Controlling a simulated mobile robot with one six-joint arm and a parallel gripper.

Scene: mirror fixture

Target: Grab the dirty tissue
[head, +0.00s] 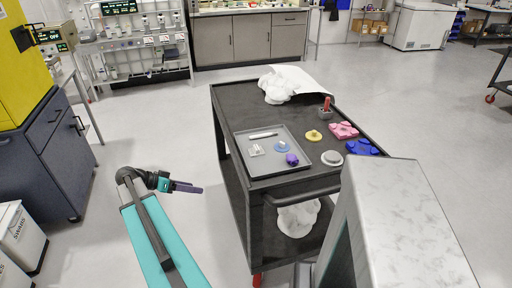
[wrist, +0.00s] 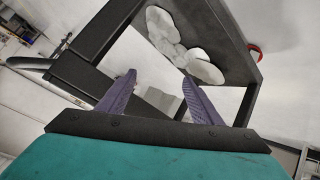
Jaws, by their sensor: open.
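A white crumpled heap (head: 280,84) lies at the far end of the black cart's top, beside a white sheet. Another white crumpled lump (head: 298,217) lies on the cart's lower shelf; I cannot tell which is the dirty tissue. In the wrist view white rounded lumps (wrist: 180,46) lie on a dark shelf beyond my fingers. My gripper (head: 200,189) is left of the cart, apart from it, with purple fingers. In the wrist view my gripper (wrist: 160,80) is open, with nothing between its fingers.
The black cart (head: 228,100) carries a grey tray (head: 262,178) with small parts and a purple piece. Pink (head: 343,130) and blue (head: 362,147) pieces, a yellow one (head: 313,135) and a grey disc (head: 331,158) sit to its right.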

